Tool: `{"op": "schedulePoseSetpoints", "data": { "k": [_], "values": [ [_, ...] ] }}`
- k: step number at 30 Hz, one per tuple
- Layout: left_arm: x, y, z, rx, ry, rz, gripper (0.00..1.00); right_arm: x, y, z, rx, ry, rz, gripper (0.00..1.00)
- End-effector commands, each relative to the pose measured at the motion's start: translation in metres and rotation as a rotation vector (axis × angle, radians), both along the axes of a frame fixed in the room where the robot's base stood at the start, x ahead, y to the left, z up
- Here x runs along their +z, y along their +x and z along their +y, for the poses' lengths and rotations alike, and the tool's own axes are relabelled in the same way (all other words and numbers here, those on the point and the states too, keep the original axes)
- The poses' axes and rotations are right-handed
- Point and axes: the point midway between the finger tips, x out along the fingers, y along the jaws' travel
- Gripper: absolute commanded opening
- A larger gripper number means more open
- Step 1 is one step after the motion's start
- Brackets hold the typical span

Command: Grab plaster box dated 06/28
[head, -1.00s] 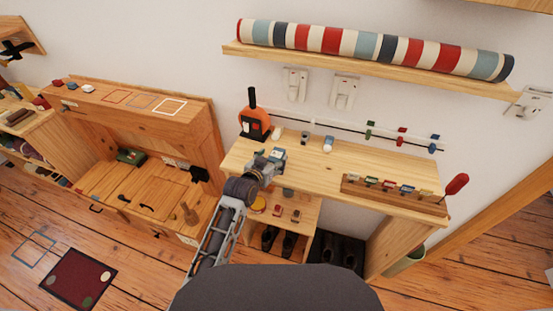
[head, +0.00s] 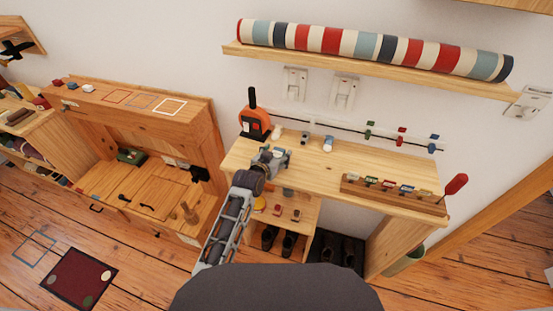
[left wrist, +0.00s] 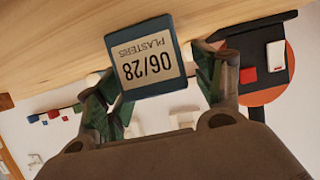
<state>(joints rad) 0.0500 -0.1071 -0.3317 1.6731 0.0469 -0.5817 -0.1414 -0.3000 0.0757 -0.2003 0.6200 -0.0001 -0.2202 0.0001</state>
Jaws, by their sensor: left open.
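The plaster box (left wrist: 147,58) shows in the left wrist view, with a blue-grey edge and a cream label reading "PLASTERS 06/28", upside down in the picture. It is at the wooden bench top (head: 320,170). My left gripper (left wrist: 154,76) is open, with one green-padded finger on each side of the box. I cannot tell whether either finger touches it. In the head view my left gripper (head: 272,157) is low over the left part of the bench top and largely hides the box. My right gripper is not in view.
An orange and black device (head: 254,122) stands behind my left gripper. Small items, including a white and blue one (head: 328,144), stand along the back edge. A wooden rack (head: 394,194) with several small coloured pieces is at the right. The bench middle is clear.

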Motion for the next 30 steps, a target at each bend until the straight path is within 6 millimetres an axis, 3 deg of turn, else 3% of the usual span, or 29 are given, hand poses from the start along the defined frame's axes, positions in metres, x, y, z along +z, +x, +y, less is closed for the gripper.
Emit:
{"op": "schedulePoseSetpoints", "data": {
  "k": [2, 14, 23, 30],
  "values": [
    [0.0, 0.0, 0.0, 0.0, 0.0, 0.0, 0.68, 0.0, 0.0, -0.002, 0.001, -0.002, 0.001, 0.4],
    [0.0, 0.0, 0.0, 0.0, 0.0, 0.0, 0.18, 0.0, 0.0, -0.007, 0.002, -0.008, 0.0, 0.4],
    [0.002, 0.0, 0.0, 0.0, 0.0, -0.001, 0.18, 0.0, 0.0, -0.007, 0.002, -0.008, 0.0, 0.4],
    [0.02, 0.0, 0.0, 0.0, 0.0, -0.003, 0.18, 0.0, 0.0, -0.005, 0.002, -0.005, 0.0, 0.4]
  ]
}}
